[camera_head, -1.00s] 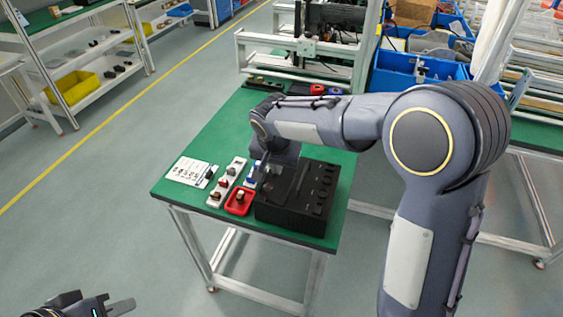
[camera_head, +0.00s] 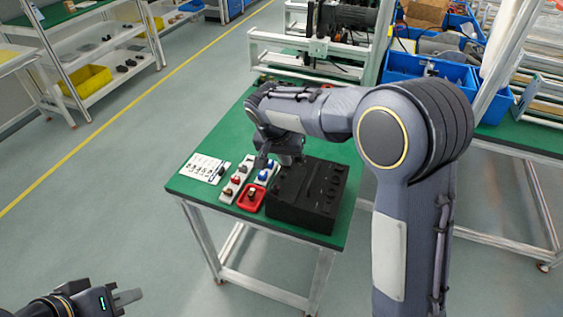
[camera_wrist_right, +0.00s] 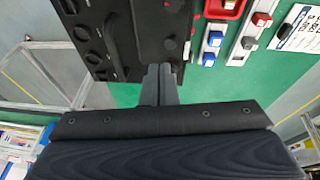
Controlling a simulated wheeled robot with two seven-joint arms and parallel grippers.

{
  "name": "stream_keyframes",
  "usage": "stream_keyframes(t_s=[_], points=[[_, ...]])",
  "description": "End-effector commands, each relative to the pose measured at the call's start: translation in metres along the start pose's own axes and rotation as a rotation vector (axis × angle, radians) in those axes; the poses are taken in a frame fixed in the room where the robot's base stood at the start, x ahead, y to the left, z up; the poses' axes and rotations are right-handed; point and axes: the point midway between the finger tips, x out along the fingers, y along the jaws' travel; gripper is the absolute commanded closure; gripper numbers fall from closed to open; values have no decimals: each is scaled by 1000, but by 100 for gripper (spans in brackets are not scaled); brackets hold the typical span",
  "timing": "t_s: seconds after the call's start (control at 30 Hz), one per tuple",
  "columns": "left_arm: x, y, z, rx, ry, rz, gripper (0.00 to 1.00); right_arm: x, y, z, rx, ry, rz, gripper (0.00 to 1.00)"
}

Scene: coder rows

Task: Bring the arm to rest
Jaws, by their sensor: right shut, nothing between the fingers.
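My right arm reaches in from the right of the head view over the green table (camera_head: 222,205). My right gripper (camera_head: 264,160) points down near the back edge of a black case (camera_head: 310,200). In the right wrist view its fingers (camera_wrist_right: 160,72) are together with nothing between them, and the black case (camera_wrist_right: 125,35) lies beyond their tips. Whether the fingers touch the case I cannot tell. My left gripper (camera_head: 130,297) hangs low at the bottom left of the head view, off the table, with its fingers seen too edge-on to judge.
Beside the case lie a red tray (camera_head: 251,208), grey strips with coloured switches (camera_head: 236,180) and a white printed card (camera_head: 204,168). An aluminium frame (camera_head: 310,65) and blue bins (camera_head: 440,70) stand behind. The floor on the left is clear up to the shelves (camera_head: 95,70).

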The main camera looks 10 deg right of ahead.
Motion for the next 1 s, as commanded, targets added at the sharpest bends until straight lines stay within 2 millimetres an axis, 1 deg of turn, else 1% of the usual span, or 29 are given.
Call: stream_keyframes(t_s=[0.03,0.2,0.3,0.4,0.53,0.67,0.73,0.77,0.87,0.97,1.0], points=[[-1,0,-1,0,2,0,78,-13,0,-3,0,4,-6,100],[6,-3,3,0,0,0,78,-52,-3,-1,0,5,-7,100],[8,-3,4,0,0,0,78,-72,-3,-1,0,4,-5,100],[8,-4,4,0,0,0,78,-87,-4,-1,-2,3,-4,100],[8,-4,4,0,0,0,78,-98,-4,-1,-1,1,-2,100],[8,-4,4,0,0,0,78,-102,-4,-1,-2,0,-1,100],[8,-4,4,0,0,0,78,-102,0,-1,-2,-7,-7,100],[8,-4,4,0,0,0,78,-102,4,-1,-3,-14,-15,100],[8,-4,4,0,0,0,78,-100,31,3,-18,-58,-64,100],[8,-4,4,0,0,0,78,-98,73,16,-50,-116,-161,100],[8,-4,4,0,0,0,78,-97,91,25,-67,-135,-208,100]])
